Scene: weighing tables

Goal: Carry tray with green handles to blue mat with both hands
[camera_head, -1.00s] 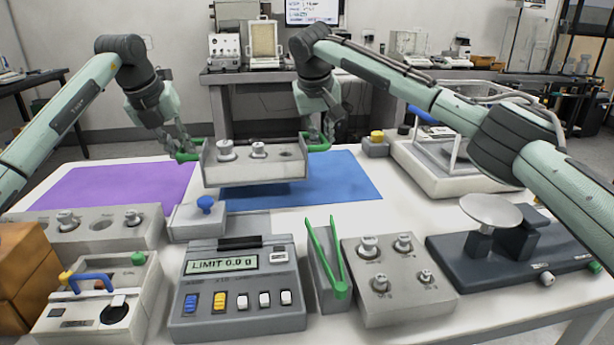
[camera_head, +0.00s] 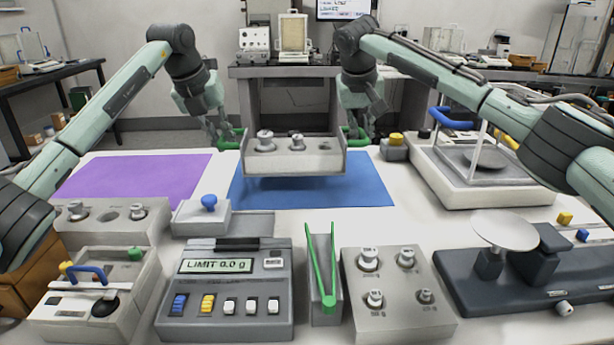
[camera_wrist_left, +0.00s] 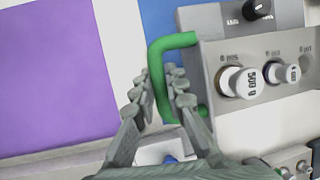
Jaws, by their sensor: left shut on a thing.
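The grey tray (camera_head: 296,163) with green handles holds two metal weights and is held level above the blue mat (camera_head: 355,193). A shadow lies on the mat under it. My left gripper (camera_head: 228,140) is at the tray's left green handle. In the left wrist view the fingers (camera_wrist_left: 158,97) are on both sides of the green handle (camera_wrist_left: 160,75), shut on it. My right gripper (camera_head: 358,132) is at the right green handle; its fingertips are small and partly hidden, so its grip is unclear. The purple mat (camera_head: 140,178) lies to the left.
In front stand a scale with a display (camera_head: 225,290), green tweezers (camera_head: 325,265) in a holder, a weight block (camera_head: 395,295) and a balance with a round pan (camera_head: 502,230). A draft-shield balance (camera_head: 450,180) stands at right. The blue mat's surface is clear.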

